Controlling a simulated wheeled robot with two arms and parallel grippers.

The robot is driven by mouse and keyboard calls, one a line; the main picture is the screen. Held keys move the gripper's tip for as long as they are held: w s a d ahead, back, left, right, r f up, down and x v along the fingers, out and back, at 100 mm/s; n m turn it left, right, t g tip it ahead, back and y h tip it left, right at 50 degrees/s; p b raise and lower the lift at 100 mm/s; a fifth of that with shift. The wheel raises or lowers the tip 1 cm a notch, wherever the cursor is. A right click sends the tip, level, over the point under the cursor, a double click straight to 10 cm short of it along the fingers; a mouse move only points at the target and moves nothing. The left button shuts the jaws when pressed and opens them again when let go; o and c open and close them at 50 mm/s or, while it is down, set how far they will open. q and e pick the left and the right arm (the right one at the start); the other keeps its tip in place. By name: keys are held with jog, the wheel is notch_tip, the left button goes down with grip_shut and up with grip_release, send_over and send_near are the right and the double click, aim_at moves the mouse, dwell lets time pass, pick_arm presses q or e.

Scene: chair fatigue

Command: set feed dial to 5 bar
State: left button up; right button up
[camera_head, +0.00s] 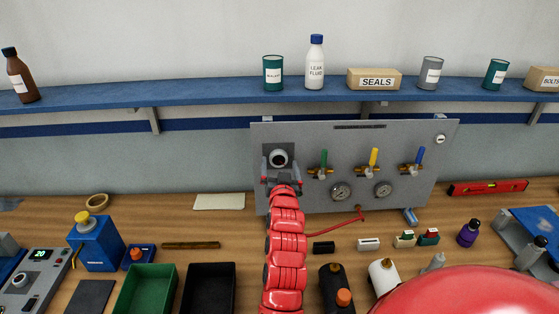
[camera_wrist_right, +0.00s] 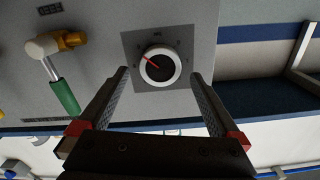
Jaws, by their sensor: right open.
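The feed dial (camera_head: 279,157) is a round knob with a white rim and dark face on a dark square plate, at the left of the grey upright panel (camera_head: 230,30). In the right wrist view the dial (camera_wrist_right: 160,66) shows a red pointer aimed left and slightly up; its scale marks are too small to read. My right gripper (camera_head: 281,166) is in front of the dial, open. In the wrist view its two fingers (camera_wrist_right: 159,80) reach up on both sides of the dial, with visible gaps. My left gripper is not in view.
Right of the dial, the panel has green (camera_head: 324,160), yellow (camera_head: 374,158) and blue (camera_head: 420,156) handled valves and two gauges (camera_head: 341,191). A blue shelf (camera_head: 205,95) with bottles runs above. The bench below holds green (camera_head: 146,290) and black (camera_head: 209,288) trays.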

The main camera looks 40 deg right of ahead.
jog(key=shift+w+d+f, duration=0.1)
jog(key=shift+w+d, duration=0.25)
jog(key=shift+w, duration=0.15)
jog(key=c, duration=1.4)
jog(key=shift+f+n+b, duration=0.1)
jog(key=shift+n+b, duration=0.4)
jog(key=shift+b, duration=0.25)
jog(key=n+b, duration=0.3)
jog(key=b, duration=0.1)
jog(key=shift+a+n+b, duration=0.1)
jog(key=shift+n+b, duration=0.25)
jog(key=shift+n, duration=0.05)
jog(key=shift+n+b, duration=0.75)
jog(key=shift+n, duration=0.35)
jog(key=shift+w+n+b, duration=0.1)
jog(key=shift+n+b, duration=0.25)
jog(key=shift+n, duration=0.55)
